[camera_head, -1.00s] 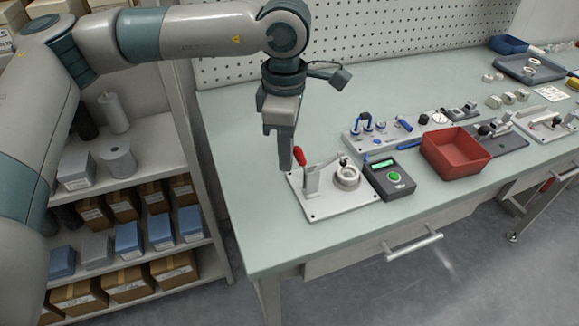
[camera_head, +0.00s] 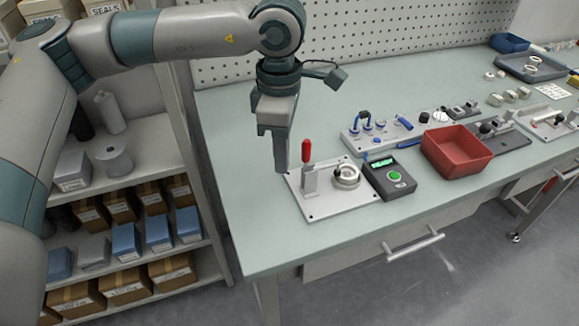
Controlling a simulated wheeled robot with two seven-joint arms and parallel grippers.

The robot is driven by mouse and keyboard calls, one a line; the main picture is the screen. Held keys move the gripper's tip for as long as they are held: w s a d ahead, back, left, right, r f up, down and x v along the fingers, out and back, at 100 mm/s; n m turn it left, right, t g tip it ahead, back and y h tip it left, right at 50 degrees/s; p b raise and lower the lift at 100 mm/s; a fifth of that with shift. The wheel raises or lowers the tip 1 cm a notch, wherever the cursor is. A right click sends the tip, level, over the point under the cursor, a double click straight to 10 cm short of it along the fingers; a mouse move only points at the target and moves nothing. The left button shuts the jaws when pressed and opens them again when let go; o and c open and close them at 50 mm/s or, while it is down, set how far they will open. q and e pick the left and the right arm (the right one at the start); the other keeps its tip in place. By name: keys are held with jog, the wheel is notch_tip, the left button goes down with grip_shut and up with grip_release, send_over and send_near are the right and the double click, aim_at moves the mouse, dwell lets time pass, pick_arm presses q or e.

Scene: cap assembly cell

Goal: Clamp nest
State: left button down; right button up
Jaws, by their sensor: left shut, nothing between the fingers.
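The clamp has a red handle (camera_head: 306,150) that stands nearly upright on a grey bracket (camera_head: 311,181). The bracket is fixed to a light metal base plate (camera_head: 325,206) near the table's front left. The round pale nest (camera_head: 347,178) sits on the same plate, right of the bracket, and the clamp's dark tip is at its left rim. My left gripper (camera_head: 281,168) points down with its fingers shut and empty, just left of the red handle. I cannot tell whether it touches the handle. My right gripper is not in view.
A dark box with a green button (camera_head: 395,177) stands right of the plate, then a red bin (camera_head: 457,152). A fixture with blue parts (camera_head: 382,132) lies behind. Shelves with boxes (camera_head: 127,241) stand left. The table's left part (camera_head: 228,130) is clear.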

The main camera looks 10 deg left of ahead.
pick_arm(q)
jog(key=shift+s+a, duration=0.1)
jog(key=shift+r, duration=0.2)
notch_tip(320, 180, up, 7)
jog(key=p, duration=0.2)
jog(key=shift+f, duration=0.15)
dwell(0.6)
dwell(0.4)
